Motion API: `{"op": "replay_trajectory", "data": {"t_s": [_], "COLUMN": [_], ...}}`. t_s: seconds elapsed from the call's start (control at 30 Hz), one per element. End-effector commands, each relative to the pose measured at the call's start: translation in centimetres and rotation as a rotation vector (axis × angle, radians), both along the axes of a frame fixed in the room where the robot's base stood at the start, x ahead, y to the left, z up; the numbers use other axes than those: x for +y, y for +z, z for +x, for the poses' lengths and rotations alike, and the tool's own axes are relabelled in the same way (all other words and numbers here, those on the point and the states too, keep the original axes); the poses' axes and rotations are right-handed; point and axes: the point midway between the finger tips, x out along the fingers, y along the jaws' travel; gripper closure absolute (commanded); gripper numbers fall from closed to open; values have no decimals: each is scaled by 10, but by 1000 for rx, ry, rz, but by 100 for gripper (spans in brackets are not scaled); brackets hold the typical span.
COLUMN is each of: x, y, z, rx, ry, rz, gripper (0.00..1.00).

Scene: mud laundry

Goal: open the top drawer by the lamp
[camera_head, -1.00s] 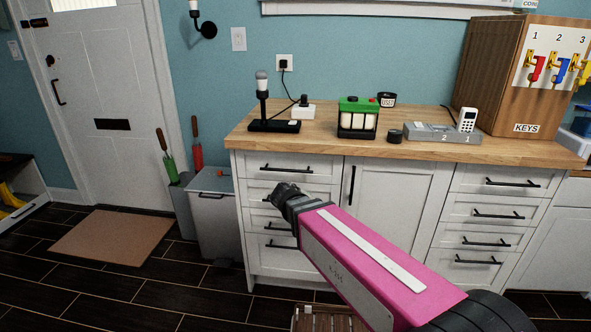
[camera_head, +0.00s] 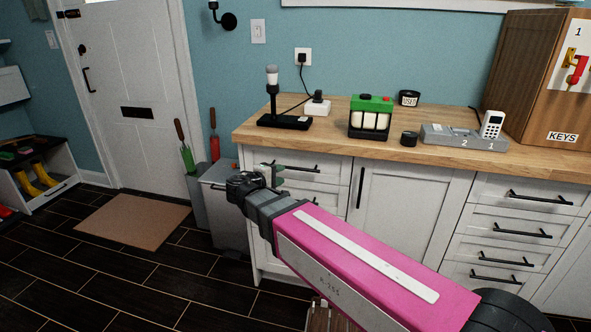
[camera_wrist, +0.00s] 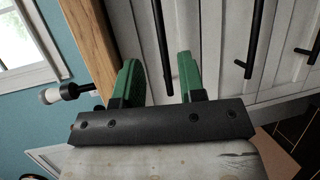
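The lamp (camera_head: 272,95), a black stand with a pale bulb, is on the wooden counter above the left drawer stack. The white top drawer (camera_head: 325,178) is just below the counter edge, shut, with a black bar handle (camera_head: 303,169). My gripper (camera_head: 270,171) is in front of this drawer's left part. In the wrist view its green fingers (camera_wrist: 158,64) are open, and the nearest bar handle (camera_wrist: 161,45) appears between them. I cannot tell whether they touch it. My gripper partly hides the drawer front.
Lower drawers are largely behind my arm. A cupboard door (camera_head: 405,205) with a vertical handle is to the right, then another drawer stack (camera_head: 520,225). A grey bin (camera_head: 218,205) stands close left of the cabinet. The floor by the brown mat (camera_head: 130,220) is open.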

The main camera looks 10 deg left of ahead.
Motion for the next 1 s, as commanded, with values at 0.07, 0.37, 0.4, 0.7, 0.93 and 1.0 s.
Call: {"op": "replay_trajectory", "data": {"t_s": [0.07, 0.37, 0.4, 0.7, 0.93, 1.0], "x": [-6, -29, -31, -41, -41, -41], "y": [-3, -12, -13, -17, -17, -17], "z": [12, 56, 61, 79, 79, 79], "rx": [1, 2, 2, 2, 2, 2], "ry": [-4, -3, -3, -1, -1, -1], "rz": [0, 0, 0, 1, 1, 1], "gripper": [63, 63, 63, 63, 63, 73]}}
